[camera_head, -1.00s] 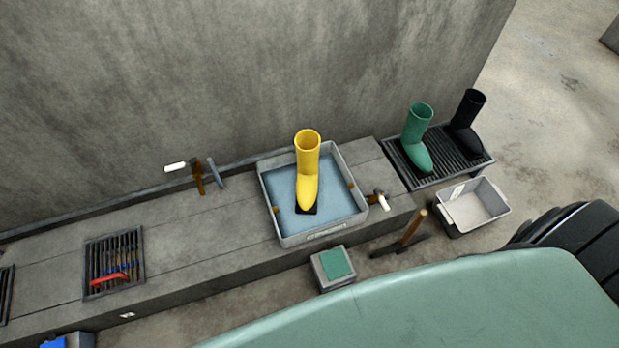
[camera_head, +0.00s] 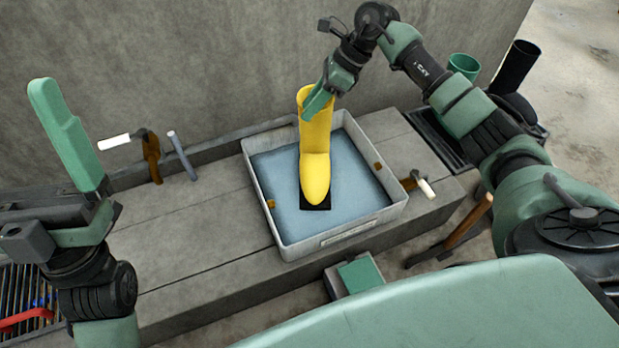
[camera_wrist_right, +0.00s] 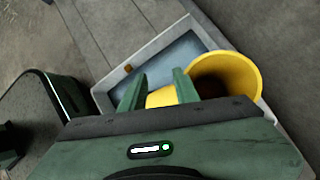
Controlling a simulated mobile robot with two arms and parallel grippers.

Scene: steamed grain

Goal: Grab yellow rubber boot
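The yellow rubber boot (camera_head: 315,178) stands upright on a small black pad in a grey tray (camera_head: 341,239) of bluish water. My right gripper (camera_head: 319,99) is beside the top of the boot's shaft and overlaps its rim in the head view. In the right wrist view its two green fingers (camera_wrist_right: 157,90) are apart, with part of the boot (camera_wrist_right: 226,70) showing between and beyond them. The boot's round opening is right of the fingers; I cannot tell whether they touch it. My left gripper (camera_head: 68,135) is raised at the left, away from the boot; its finger gap is not visible.
The tray rests on a concrete ledge (camera_head: 205,225) against a wall. Green (camera_head: 464,66) and black boots (camera_head: 517,65) stand behind my right arm. A small box (camera_head: 360,275) is in front.

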